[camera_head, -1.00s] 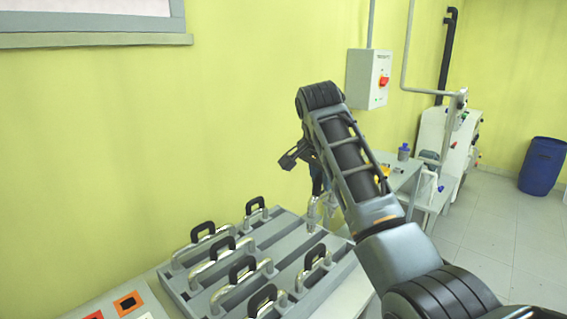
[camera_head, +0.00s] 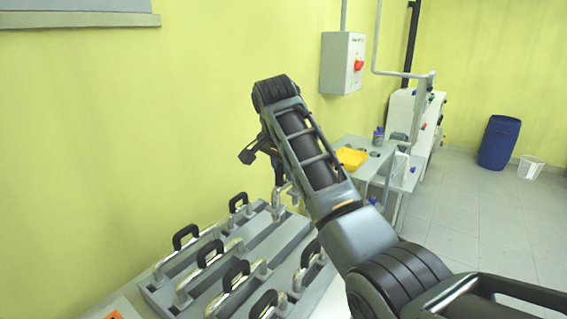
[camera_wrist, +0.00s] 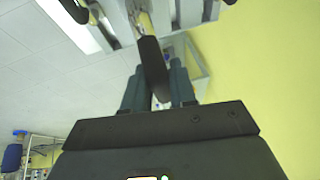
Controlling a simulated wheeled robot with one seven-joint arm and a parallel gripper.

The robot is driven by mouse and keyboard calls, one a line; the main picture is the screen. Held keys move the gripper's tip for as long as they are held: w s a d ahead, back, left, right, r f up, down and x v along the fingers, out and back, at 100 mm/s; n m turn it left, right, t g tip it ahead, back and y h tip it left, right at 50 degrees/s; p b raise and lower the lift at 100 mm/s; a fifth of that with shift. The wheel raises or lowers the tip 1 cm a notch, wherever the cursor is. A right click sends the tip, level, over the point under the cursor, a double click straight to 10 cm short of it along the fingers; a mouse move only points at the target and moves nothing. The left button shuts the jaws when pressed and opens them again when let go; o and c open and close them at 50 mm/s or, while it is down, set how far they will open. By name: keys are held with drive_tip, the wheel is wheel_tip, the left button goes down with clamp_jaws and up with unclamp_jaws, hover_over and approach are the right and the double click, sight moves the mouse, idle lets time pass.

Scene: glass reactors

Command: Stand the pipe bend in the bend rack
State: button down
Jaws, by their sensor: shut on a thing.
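My gripper (camera_wrist: 156,75) is shut on the black handle (camera_wrist: 150,62) of a pipe bend; its dark fingers stand on both sides of the handle. In the head view the bend's shiny metal legs (camera_head: 279,198) show below my wrist, at the far end of the bend rack (camera_head: 268,243). My arm covers most of the gripper there. The rack is a grey slotted stand holding several metal bends with black handles. Whether the held bend's lower ends touch the rack or sit above it, I cannot tell.
A small grey table with a yellow tray (camera_head: 351,158) and a blue-capped bottle (camera_head: 378,136) stands beyond my arm. A switch box (camera_head: 342,63) hangs on the yellow wall. A blue barrel (camera_head: 499,142) and a white bucket (camera_head: 530,167) stand on the open tiled floor at right.

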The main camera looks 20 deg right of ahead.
wheel_tip(320, 180, down, 17)
drive_tip(key=b, duration=0.6)
idle(2.0)
drive_tip(key=shift+f, duration=0.45)
idle(0.8)
drive_tip(key=c, duration=0.8)
unclamp_jaws()
drive_tip(key=shift+r, duration=0.15)
drive_tip(key=shift+r+p, duration=2.5)
drive_tip(key=shift+r, duration=0.55)
drive_tip(key=shift+r+p, duration=0.5)
drive_tip(key=shift+r, duration=0.85)
